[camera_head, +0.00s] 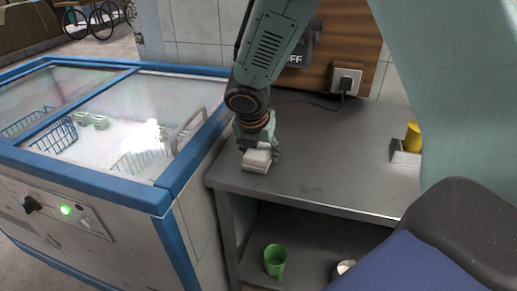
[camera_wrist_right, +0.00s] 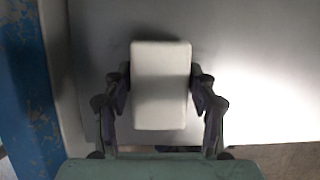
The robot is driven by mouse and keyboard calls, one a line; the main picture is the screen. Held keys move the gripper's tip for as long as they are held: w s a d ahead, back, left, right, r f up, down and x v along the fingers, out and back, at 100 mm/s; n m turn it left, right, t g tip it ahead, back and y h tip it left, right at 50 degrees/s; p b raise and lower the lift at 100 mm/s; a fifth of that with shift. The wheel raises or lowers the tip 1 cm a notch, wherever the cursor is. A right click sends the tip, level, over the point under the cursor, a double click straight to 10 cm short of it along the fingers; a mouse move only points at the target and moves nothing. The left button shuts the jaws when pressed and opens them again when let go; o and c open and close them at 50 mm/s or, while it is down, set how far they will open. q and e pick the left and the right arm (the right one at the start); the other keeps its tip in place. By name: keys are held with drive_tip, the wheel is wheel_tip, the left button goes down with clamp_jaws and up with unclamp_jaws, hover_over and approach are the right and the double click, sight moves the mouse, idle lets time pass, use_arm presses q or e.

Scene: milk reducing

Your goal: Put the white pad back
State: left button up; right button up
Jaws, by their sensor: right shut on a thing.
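The white pad (camera_head: 257,160) is a small pale block at the left end of the grey metal counter (camera_head: 330,150). My right gripper (camera_head: 258,146) reaches down to it from above and is shut on it. In the right wrist view the white pad (camera_wrist_right: 160,85) sits upright in the picture between the two fingers of the right gripper (camera_wrist_right: 160,95), one finger touching each long side. The pad is at or just above the counter top; I cannot tell whether it touches. My left gripper does not show in either view.
A blue-edged chest freezer (camera_head: 110,185) with a glass top and baskets stands left of the counter. A green mug (camera_head: 275,261) stands on the lower shelf. The counter's middle is clear.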

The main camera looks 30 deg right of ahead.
drive_tip(key=shift+s+d+f, duration=0.1)
drive_tip(key=shift+d+f, duration=0.05)
drive_tip(key=shift+d, duration=0.05)
drive_tip(key=shift+f, duration=0.15)
drive_tip(key=o, duration=0.8)
drive_tip(key=shift+w+a, duration=0.2)
drive_tip(key=shift+c, duration=0.2)
drive_tip(key=shift+o, duration=0.7)
drive_tip(key=shift+w+a+f, duration=0.1)
drive_tip(key=shift+w, duration=0.1)
drive_tip(key=shift+o, duration=0.7)
drive_tip(key=shift+f, duration=0.1)
drive_tip(key=shift+o, duration=0.3)
drive_tip(key=shift+s+d, duration=0.15)
drive_tip(key=shift+d, duration=0.1)
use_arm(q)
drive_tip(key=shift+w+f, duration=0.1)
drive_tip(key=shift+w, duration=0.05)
use_arm(e)
drive_tip(key=shift+a, duration=0.15)
